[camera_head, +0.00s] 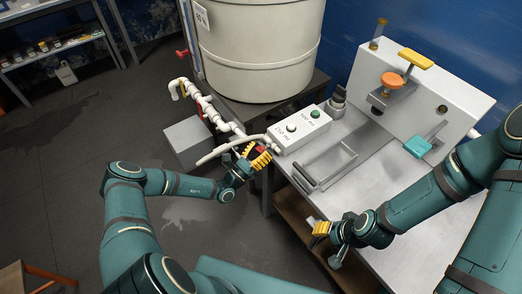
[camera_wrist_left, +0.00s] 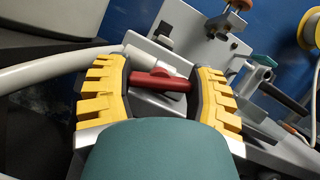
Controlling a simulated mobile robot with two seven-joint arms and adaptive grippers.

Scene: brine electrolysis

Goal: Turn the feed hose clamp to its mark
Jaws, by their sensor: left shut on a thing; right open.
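A red clamp handle (camera_wrist_left: 158,80) sits at the end of a pale feed hose (camera_wrist_left: 55,73). My left gripper (camera_wrist_left: 162,92) has its yellow-padded fingers on either side of this handle and is shut on it. In the head view the hose (camera_head: 216,152) runs to my left gripper (camera_head: 256,159), and a bit of the red handle (camera_head: 262,150) shows by the fingers. I cannot make out a mark on the clamp. My right gripper (camera_head: 328,236) is open and empty near the bench's front edge.
A white box (camera_head: 297,141) with a green and a white button stands beside the clamp. A large cream tank (camera_head: 255,55) and white piping (camera_head: 211,112) are behind. The steel bench (camera_head: 400,215) carries a metal frame and an upright plate (camera_head: 435,90).

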